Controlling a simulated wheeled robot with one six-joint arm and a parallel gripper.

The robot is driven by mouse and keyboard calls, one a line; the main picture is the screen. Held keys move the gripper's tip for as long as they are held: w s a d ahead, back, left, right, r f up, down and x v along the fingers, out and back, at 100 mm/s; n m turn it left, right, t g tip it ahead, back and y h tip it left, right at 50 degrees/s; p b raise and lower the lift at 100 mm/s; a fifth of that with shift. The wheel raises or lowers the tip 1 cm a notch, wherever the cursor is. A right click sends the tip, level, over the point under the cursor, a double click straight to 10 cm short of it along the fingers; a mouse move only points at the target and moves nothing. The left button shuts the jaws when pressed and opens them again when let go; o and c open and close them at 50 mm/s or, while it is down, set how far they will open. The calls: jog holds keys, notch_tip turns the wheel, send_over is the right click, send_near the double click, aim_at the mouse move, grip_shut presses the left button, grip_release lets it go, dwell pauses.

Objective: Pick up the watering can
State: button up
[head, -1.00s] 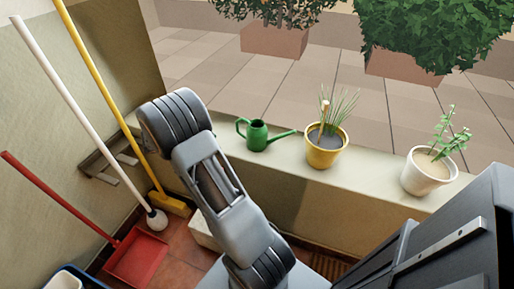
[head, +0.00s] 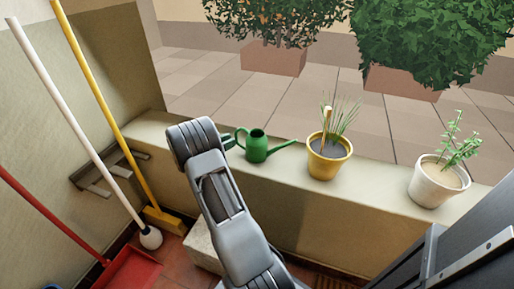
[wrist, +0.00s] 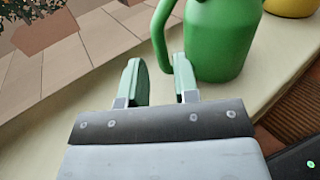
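The green watering can (head: 257,147) stands upright on the low ledge, its spout pointing right. In the wrist view the can's body (wrist: 222,40) is at top right, just beyond and right of my fingers. Its handle (wrist: 160,30) curves down on the body's left side, in line with the gap between the fingertips. My gripper (wrist: 158,68) is open and empty, with the two green fingers apart. I cannot tell whether the right finger touches the can.
A yellow pot (head: 328,166) with a spiky plant stands right of the can on the ledge (head: 285,185). A white pot (head: 436,187) stands further right. A yellow broom (head: 160,215) and a white-handled brush (head: 150,237) lean at the left wall.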

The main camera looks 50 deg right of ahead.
jog(key=b+x, duration=0.1)
jog(key=x, duration=0.3)
jog(key=shift+s+d+f, duration=0.15)
jog(key=shift+s+d, duration=0.05)
jog(key=shift+s, duration=0.05)
jog(key=shift+s+d+b, duration=0.1)
jog(key=shift+d+b, duration=0.2)
jog(key=shift+d, duration=0.15)
jog(key=shift+c, duration=0.2)
grip_shut()
